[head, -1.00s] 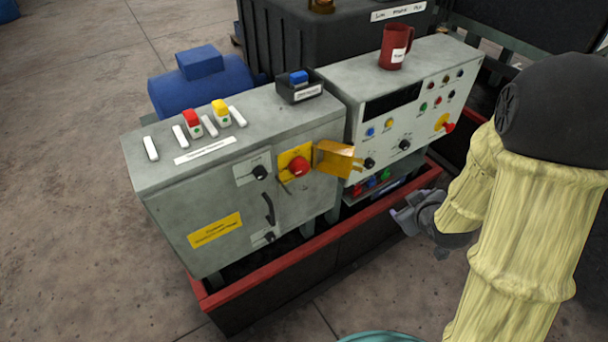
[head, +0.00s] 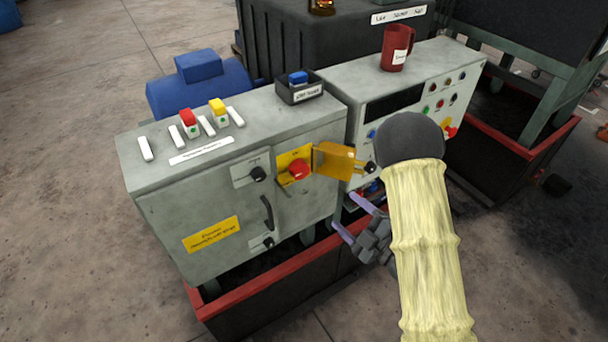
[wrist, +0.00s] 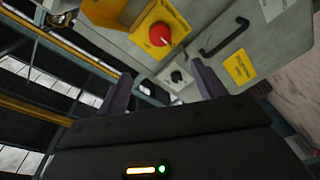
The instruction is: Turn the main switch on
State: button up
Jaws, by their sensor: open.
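A red rotary knob (head: 299,169) on a yellow plate (head: 286,157) sits on the front of the left grey cabinet (head: 160,205); it looks like the main switch. The knob also shows in the wrist view (wrist: 160,34), beyond my fingertips. An orange cover flap (head: 334,161) stands swung out to the right of the knob. My gripper (head: 353,217) is open and empty, below and right of the knob and apart from it. In the wrist view its two fingers (wrist: 163,86) point toward the cabinet front, with a small black knob (wrist: 177,76) between them.
A black door handle (head: 267,211) and black knobs are on the same cabinet front. The right console (head: 408,100) has several buttons and a red mug (head: 396,47) on top. A red-rimmed base tray (head: 265,272) runs below the cabinets. Open floor lies in front.

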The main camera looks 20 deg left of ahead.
jog(key=p, duration=0.4)
send_near(302, 173)
jog(key=x, duration=0.9)
jog(key=shift+w+a+r, duration=0.1)
jog(key=shift+r, duration=0.05)
jog(key=c, duration=1)
jog(key=shift+o, duration=0.2)
